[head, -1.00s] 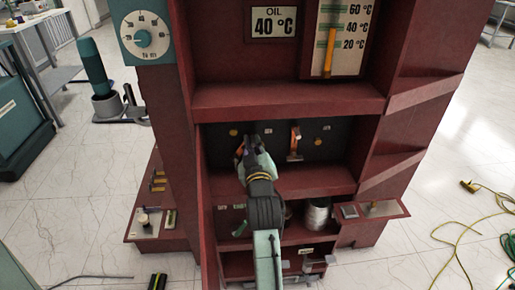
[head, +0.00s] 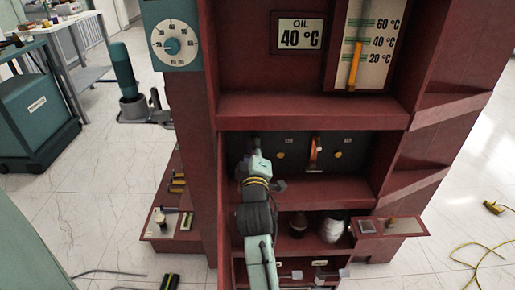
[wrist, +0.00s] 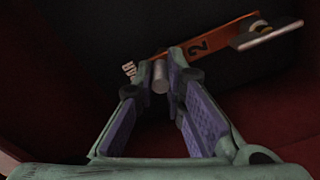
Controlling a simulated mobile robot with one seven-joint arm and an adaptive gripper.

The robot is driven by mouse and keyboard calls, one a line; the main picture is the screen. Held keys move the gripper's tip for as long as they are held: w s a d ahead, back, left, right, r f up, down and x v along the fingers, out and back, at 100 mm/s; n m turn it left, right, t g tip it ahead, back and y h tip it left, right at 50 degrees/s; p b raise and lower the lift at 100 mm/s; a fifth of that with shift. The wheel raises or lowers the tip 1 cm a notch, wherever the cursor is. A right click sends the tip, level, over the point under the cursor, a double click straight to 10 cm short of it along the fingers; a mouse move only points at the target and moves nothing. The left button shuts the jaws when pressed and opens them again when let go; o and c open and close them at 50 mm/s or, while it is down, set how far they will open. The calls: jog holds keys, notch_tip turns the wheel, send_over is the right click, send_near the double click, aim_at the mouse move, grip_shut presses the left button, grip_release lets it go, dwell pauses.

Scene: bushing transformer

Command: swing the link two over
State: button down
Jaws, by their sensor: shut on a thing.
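An orange link marked 2 (wrist: 200,46) stretches across the dark panel in the wrist view, from my fingertips to the upper right. A grey metal knob (wrist: 160,78) stands at its near end. My gripper (wrist: 165,72) is shut on this knob. In the head view my gripper (head: 254,158) is at the left part of the dark panel (head: 352,162) and hides what it holds. Another upright orange piece (head: 315,152) is on the panel to the right of my gripper.
Red shelves and walls (head: 310,112) enclose the panel above, below and at the sides. A shelf below holds a pale round can (head: 332,230). A side ledge (head: 392,229) juts out at the right. Yellow studs (head: 348,155) show on the panel.

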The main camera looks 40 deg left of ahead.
jog(key=shift+a, duration=0.1)
dwell(0.3)
jog(key=c, duration=1.6)
grip_release()
jog(key=shift+c, duration=0.2)
jog(key=v, duration=0.7)
jog(key=shift+s+d, duration=0.2)
jog(key=shift+s, duration=0.05)
jog(key=shift+f, duration=0.1)
